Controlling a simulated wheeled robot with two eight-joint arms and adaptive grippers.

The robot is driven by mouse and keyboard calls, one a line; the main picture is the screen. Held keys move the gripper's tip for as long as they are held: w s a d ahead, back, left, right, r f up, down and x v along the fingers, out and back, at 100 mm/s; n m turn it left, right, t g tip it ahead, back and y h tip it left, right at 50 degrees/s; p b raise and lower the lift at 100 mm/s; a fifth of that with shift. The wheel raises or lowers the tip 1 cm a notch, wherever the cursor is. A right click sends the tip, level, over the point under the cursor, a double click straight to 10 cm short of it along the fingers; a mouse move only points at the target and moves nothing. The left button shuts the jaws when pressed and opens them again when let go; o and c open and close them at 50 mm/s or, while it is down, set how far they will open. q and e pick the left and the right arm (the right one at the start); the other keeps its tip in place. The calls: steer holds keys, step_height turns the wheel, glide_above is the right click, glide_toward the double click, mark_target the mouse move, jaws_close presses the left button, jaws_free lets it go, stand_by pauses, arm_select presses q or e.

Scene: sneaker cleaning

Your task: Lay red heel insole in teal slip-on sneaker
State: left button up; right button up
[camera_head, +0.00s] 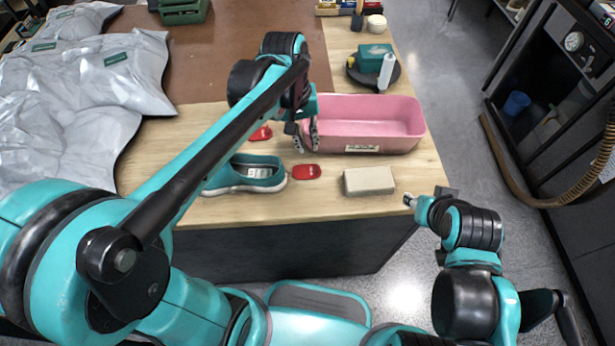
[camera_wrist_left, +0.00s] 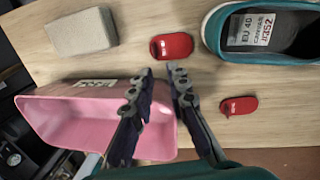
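The teal slip-on sneaker (camera_head: 224,180) lies on the wooden table, with a printed size label inside; it is partly cut off in the left wrist view (camera_wrist_left: 212,32). One red heel insole (camera_head: 307,171) lies flat just right of the sneaker; it also shows in the left wrist view (camera_wrist_left: 172,46). A second red insole (camera_head: 262,133) lies behind the sneaker and shows in the left wrist view too (camera_wrist_left: 238,105). My left gripper (camera_head: 306,134) is above the table by the pink tub, its fingertips apart with nothing between them. My right gripper (camera_head: 428,197) is empty beyond the table's right edge, fingers apart.
The pink tub (camera_head: 408,142) stands right behind my left gripper. A beige block (camera_head: 369,180) lies near the front edge. Silver bags (camera_head: 60,130) fill the left side. A round dark tray (camera_head: 392,78) with a teal box stands at the back right.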

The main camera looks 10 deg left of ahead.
mark_target(316, 166)
arm_select(q)
steer(key=shift+g, duration=0.3)
steer(key=f, duration=0.2)
steer(key=d+f+b, duration=0.1)
steer(key=f, duration=0.1)
steer(key=shift+w+b, duration=0.2)
steer(key=shift+b, duration=0.1)
steer(key=f+b, duration=0.1)
steer(key=d+f+b, duration=0.1)
steer(key=f, duration=0.1)
steer(key=f+b, duration=0.1)
steer(key=shift+s+d+f, duration=0.2)
steer(key=shift+s+f, duration=0.05)
steer(key=shift+f, duration=0.1)
jaws_close()
